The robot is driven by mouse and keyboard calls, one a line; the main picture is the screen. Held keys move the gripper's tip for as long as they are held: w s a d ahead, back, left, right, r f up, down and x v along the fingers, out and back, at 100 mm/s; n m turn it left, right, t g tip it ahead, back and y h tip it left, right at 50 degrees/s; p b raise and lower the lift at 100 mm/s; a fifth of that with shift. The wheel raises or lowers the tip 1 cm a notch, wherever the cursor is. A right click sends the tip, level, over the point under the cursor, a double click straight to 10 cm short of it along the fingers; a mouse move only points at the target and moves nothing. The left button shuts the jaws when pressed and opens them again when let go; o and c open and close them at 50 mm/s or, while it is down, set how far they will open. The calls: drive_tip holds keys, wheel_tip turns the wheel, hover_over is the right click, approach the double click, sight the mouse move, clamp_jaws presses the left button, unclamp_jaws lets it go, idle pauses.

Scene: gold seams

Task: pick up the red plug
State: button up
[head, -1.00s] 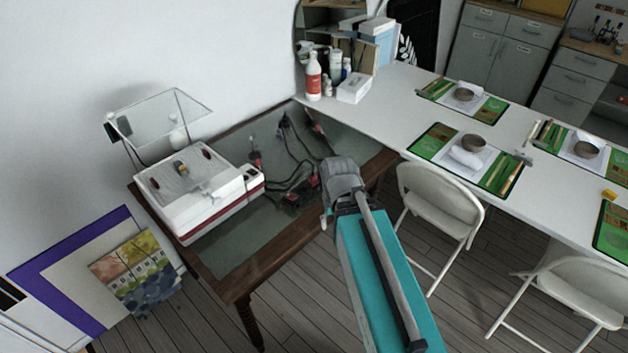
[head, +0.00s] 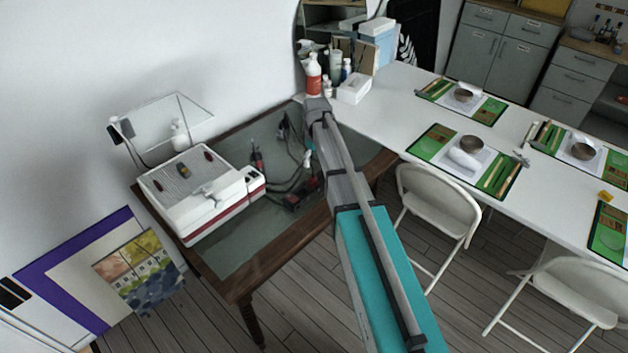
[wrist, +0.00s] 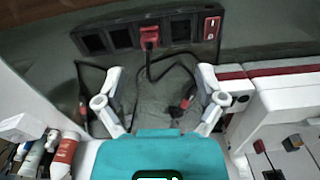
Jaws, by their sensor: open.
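A red plug (wrist: 149,36) sits in a black power strip (wrist: 120,38) at the top of the wrist view, its dark cord curving down. My gripper (wrist: 158,74) is open and empty, with its two pale fingers spread apart. The plug lies beyond the fingertips, between them sideways and not touching them. Two other cord ends with red parts show, one right of centre (wrist: 187,98) and one at left (wrist: 83,106). In the head view the strip (head: 297,199) is partly behind my arm, and my gripper is mostly hidden there.
A white and red machine (head: 200,190) stands on the left of the glass-topped table (head: 225,255). Loose black cords lie over the glass. Bottles (head: 314,75) and a white box (head: 353,88) stand on the white table behind. A folding chair (head: 437,205) is at right.

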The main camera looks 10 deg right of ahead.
drive_tip(key=n, duration=0.1)
hover_over(313, 176)
drive_tip(key=shift+s+r, duration=0.1)
drive_tip(key=shift+r, duration=0.15)
drive_tip(key=shift+f, duration=0.1)
wheel_tip(313, 176, down, 8)
drive_tip(key=b, duration=0.8)
drive_tip(key=shift+f, duration=0.2)
drive_tip(key=shift+f+b, duration=0.15)
drive_tip(key=shift+b, duration=0.2)
drive_tip(key=shift+f+b, duration=2.45)
clamp_jaws()
